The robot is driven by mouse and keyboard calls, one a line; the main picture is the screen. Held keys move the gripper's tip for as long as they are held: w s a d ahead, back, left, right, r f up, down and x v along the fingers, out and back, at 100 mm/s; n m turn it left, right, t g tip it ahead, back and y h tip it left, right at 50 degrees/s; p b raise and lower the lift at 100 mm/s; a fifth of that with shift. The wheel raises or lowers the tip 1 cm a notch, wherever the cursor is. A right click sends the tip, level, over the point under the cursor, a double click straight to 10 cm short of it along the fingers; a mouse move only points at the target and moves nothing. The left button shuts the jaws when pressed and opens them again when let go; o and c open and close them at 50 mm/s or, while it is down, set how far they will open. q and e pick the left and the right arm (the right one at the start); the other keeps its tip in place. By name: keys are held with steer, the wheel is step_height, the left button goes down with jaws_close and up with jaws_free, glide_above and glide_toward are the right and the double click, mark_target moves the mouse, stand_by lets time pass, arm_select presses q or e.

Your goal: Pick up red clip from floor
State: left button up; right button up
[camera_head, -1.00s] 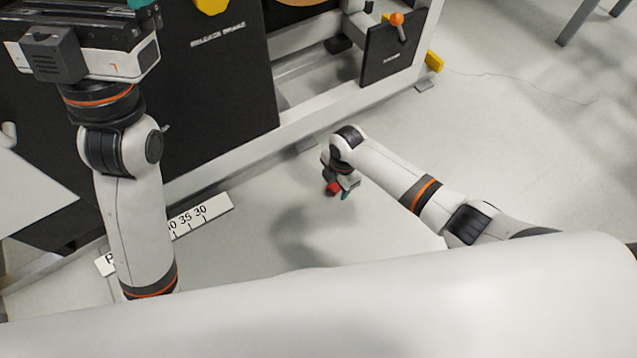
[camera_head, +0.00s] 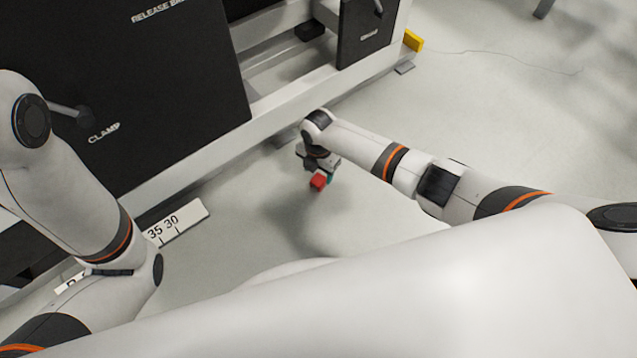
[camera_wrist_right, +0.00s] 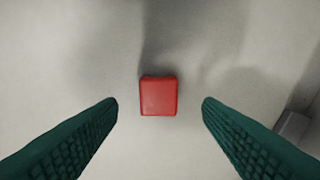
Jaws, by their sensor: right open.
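The red clip (camera_head: 318,181) is a small red block on the pale floor. In the right wrist view the red clip (camera_wrist_right: 159,96) lies centred, between and slightly beyond the two dark green ribbed fingers. My right gripper (camera_wrist_right: 160,103) is open, with clear floor on both sides of the clip and neither finger touching it. In the head view my right gripper (camera_head: 325,172) is right by the clip and partly hides it. My left arm comes in at the left of the head view, but its gripper is out of the picture.
A dark machine (camera_head: 150,90) with a light frame stands on the left and at the back. A ruled scale plate (camera_head: 178,224) lies left of the clip. A yellow block (camera_head: 413,41) sits at the frame's corner. Floor to the right is mostly clear.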

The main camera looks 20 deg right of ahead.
mark_target(319, 180)
steer(key=shift+f+b, duration=0.35)
steer(key=shift+f, duration=0.1)
step_height(319, 180, down, 4)
steer(key=b, duration=0.4)
steer(key=shift+s+f, duration=0.1)
steer(key=shift+f, duration=0.1)
steer(key=shift+r, duration=0.15)
steer(key=c, duration=1)
